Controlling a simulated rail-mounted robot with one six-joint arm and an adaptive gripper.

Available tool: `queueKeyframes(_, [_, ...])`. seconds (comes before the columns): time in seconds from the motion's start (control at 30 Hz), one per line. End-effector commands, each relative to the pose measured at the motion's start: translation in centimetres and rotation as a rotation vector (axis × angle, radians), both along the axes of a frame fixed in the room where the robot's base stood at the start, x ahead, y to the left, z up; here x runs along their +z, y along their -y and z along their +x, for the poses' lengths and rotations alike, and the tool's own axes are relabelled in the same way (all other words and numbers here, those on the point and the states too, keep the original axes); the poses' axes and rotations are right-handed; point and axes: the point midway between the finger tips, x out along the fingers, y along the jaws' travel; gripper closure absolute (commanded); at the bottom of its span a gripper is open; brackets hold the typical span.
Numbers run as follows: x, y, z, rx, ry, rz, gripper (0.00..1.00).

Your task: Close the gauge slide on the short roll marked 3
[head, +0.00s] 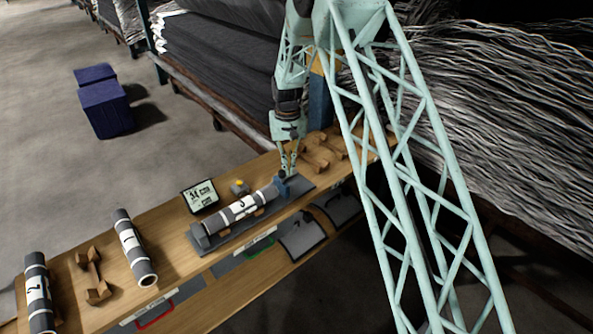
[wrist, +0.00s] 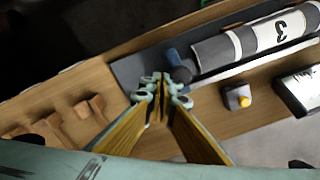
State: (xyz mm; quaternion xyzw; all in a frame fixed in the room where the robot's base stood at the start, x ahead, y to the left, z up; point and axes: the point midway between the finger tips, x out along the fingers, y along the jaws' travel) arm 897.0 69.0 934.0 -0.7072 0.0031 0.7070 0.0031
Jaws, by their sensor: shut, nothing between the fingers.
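The short roll marked 3 (head: 245,207) lies in a grey gauge tray on the wooden bench; it is grey with a white band, and it also shows in the wrist view (wrist: 230,46). The blue gauge slide (head: 281,187) stands at the roll's right end in the head view. In the wrist view the slide (wrist: 179,64) is close to the roll's near end; I cannot tell whether they touch. My gripper (head: 288,172) is shut and empty, pointing down beside the slide. In the wrist view its fingertips (wrist: 162,92) are together just below the slide, partly hiding it.
A small box with a yellow button (wrist: 238,96) and a display (head: 200,196) stand beside the gauge. Rolls marked 1 (head: 134,248) and 2 (head: 38,292) lie to the left. Empty wooden cradles (head: 94,276) stand on the bench, others (head: 322,152) beyond my gripper.

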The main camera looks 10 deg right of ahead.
Motion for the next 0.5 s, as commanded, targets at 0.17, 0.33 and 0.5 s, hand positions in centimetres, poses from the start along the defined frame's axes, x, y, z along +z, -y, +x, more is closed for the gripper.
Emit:
queueKeyframes(0.17, [-0.02,-0.38,-0.27,0.0,-0.001,0.0,1.0])
queueKeyframes(0.33, [-0.02,-0.72,-0.47,0.0,-0.001,0.0,1.0])
queueKeyframes(0.5, [-0.03,-1.09,-0.67,0.0,-0.001,0.0,1.0])
